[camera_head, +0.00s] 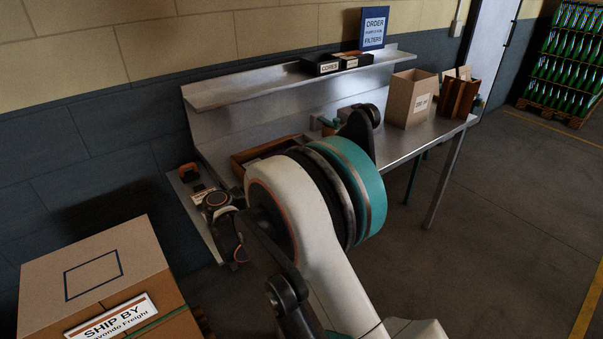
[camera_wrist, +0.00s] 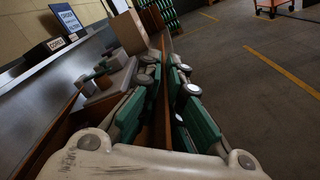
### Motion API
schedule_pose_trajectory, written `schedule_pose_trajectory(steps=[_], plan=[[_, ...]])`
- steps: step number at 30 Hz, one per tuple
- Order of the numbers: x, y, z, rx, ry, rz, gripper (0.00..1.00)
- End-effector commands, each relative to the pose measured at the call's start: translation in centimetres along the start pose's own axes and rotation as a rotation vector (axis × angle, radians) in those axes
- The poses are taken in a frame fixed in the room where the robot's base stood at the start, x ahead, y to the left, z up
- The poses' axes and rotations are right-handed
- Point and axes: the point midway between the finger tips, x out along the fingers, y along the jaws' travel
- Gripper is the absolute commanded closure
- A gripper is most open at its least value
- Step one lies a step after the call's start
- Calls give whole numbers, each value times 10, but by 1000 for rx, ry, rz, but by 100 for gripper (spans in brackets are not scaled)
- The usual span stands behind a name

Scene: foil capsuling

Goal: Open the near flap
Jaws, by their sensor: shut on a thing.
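My gripper (camera_wrist: 168,80) shows in the wrist view, its two teal-and-grey fingers pointing away along the bench. The fingers are shut on a thin brown upright panel (camera_wrist: 161,125), which I take to be the near flap. The panel runs lengthwise between them. How far it is swung I cannot tell. In the head view my arm hides the gripper and the flap. A brown wooden tray (camera_head: 242,160) on the bench shows partly behind my arm. An open cardboard box (camera_head: 402,103) stands farther right on the bench, also ahead of the fingers in the wrist view (camera_wrist: 129,32).
The metal bench (camera_head: 437,128) has a raised back shelf (camera_head: 285,77) with small labelled bins (camera_head: 322,67) and an order sign (camera_head: 374,27). A brown wooden holder (camera_head: 457,98) stands right of the cardboard box. A large carton (camera_head: 95,265) is at lower left.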

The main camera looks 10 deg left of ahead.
Motion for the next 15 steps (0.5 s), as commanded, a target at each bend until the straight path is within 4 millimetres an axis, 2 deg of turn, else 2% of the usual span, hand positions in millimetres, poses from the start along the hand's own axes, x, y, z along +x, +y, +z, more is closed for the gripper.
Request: schedule_pose_trajectory(steps=[2,3,5,15], plan=[[0,-2,-1,-3,3,-4,100],[0,-2,-1,-3,3,-4,87],[0,-2,-1,-3,2,-4,77],[-1,0,-1,-1,1,-1,77]])
